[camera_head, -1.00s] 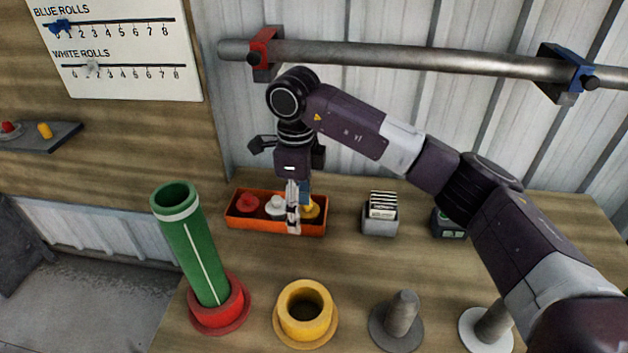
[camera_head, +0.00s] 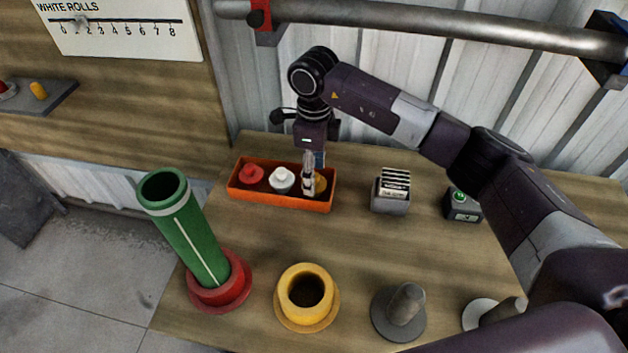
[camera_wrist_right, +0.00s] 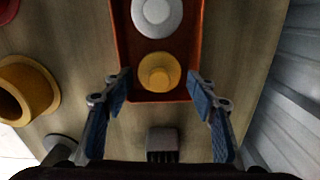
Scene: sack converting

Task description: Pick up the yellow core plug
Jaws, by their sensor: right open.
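The yellow core plug (camera_head: 320,183) sits at the right end of an orange tray (camera_head: 282,204), partly hidden by my right gripper in the head view. In the right wrist view the yellow core plug (camera_wrist_right: 159,72) shows whole, round with a raised knob, near the tray's end wall. My right gripper (camera_head: 309,190) points down at that end of the tray. In the right wrist view its blue-padded fingers (camera_wrist_right: 160,88) are spread wide, on either side of the tray's end and the plug, with nothing held. My left gripper is not in view.
A white plug (camera_head: 281,179) and a red plug (camera_head: 251,173) share the tray. A card holder (camera_head: 391,192) and a device with a green button (camera_head: 462,205) stand to the right. A green tube in a red holder (camera_head: 219,284), a yellow holder (camera_head: 306,297) and a grey peg (camera_head: 402,307) stand in front.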

